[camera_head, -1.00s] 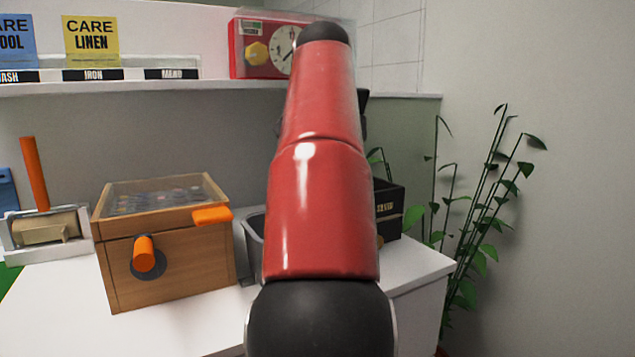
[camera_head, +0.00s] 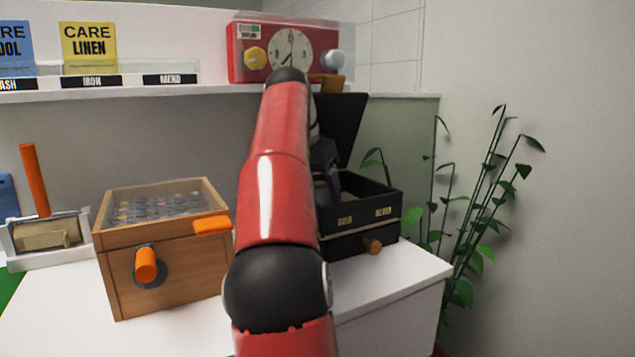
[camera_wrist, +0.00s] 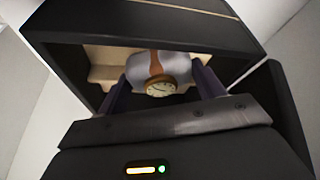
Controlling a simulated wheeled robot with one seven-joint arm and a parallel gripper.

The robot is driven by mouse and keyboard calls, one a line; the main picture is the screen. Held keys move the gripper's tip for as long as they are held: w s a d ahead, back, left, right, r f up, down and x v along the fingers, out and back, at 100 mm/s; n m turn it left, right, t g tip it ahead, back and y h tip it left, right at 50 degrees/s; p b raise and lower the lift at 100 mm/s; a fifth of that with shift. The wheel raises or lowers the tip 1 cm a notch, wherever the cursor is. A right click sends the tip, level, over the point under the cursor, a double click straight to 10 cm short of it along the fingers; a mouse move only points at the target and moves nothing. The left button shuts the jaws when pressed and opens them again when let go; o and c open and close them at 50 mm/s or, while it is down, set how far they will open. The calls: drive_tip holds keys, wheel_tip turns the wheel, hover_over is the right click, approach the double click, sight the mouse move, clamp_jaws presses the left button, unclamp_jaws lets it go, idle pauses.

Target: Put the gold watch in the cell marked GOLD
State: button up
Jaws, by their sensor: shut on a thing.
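The gold watch (camera_wrist: 160,88) shows in the wrist view, with a gold-rimmed pale face and a brown strap around a pale grey cushion. My gripper (camera_wrist: 161,84) is shut on it, one finger on each side of the cushion. In the head view my gripper (camera_head: 334,183) is over the open black box (camera_head: 350,240), partly hidden by my arm. The box front bears a GOLD label (camera_head: 345,221) on the left and a SILVER label (camera_head: 383,211) on the right. Tan inner walls (camera_wrist: 105,58) show behind the watch in the wrist view. I cannot tell whether the watch touches the box floor.
The box's raised lid (camera_head: 342,122) stands behind my gripper. A wooden case (camera_head: 165,275) with a glass top and orange handles stands left on the white counter (camera_head: 400,280). A red timer (camera_head: 290,52) sits on the shelf above. A plant (camera_head: 480,220) stands at right.

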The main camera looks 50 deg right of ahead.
sight(316, 184)
drive_tip(key=shift+s+f, duration=0.1)
drive_tip(key=shift+f, duration=0.65)
drive_tip(key=shift+f+b, duration=0.15)
drive_tip(key=shift+b, duration=0.15)
drive_tip(key=o, duration=0.8)
drive_tip(key=p+v, duration=0.1)
drive_tip(key=v, duration=0.5)
drive_tip(key=shift+r, duration=0.25)
drive_tip(key=shift+a+r, duration=0.35)
drive_tip(key=shift+r, duration=0.25)
